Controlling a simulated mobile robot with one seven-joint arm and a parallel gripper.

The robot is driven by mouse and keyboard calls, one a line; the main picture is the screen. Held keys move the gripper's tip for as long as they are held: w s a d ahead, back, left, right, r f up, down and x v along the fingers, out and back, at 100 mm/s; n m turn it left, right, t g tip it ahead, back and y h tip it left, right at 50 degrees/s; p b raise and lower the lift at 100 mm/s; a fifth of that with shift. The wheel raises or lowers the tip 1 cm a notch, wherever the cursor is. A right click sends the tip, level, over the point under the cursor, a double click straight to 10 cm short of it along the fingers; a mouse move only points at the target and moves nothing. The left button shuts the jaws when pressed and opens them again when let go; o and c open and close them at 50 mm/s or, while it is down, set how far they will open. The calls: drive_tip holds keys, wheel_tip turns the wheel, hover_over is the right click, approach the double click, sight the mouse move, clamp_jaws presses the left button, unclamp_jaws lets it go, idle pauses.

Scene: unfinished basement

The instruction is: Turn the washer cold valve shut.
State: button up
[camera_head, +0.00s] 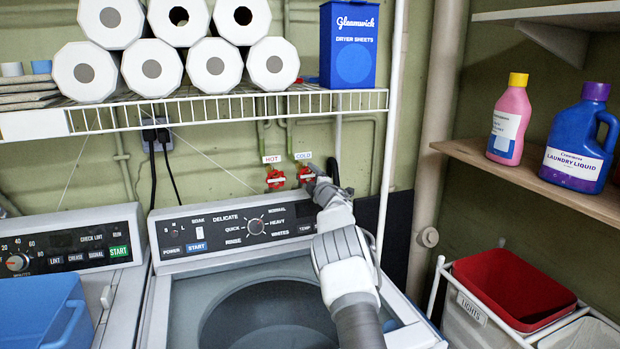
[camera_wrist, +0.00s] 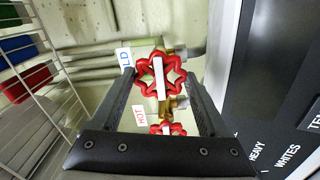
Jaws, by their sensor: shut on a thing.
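The cold valve (camera_head: 305,173) has a red lobed handle on the wall above the washer, under a "COLD" label (camera_head: 303,156). In the wrist view the cold handle (camera_wrist: 172,77), with a white bar across it, sits between the two dark fingers. My gripper (camera_head: 317,182) is shut on this handle; its fingertips (camera_wrist: 160,78) lie at either side of it. In the wrist view the white bar runs nearly upright. The arm partly covers the valve's right side in the head view. The hot valve (camera_head: 275,179) is just left of it, with its own red handle.
The washer's control panel (camera_head: 250,228) lies below the valves. A white wire shelf (camera_head: 225,110) with paper rolls and a blue dryer-sheet box (camera_head: 348,45) hangs above. A white upright post (camera_head: 392,120) stands to the right. Black cords (camera_head: 160,165) hang at left.

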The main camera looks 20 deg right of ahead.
idle(0.4)
drive_tip(key=o, duration=1.2)
drive_tip(key=shift+o, duration=0.2)
drive_tip(key=shift+s, duration=0.1)
drive_tip(key=s+b, duration=0.3)
drive_tip(key=s, duration=1.4)
drive_tip(key=shift+s+a, duration=0.15)
drive_tip(key=shift+a, duration=0.1)
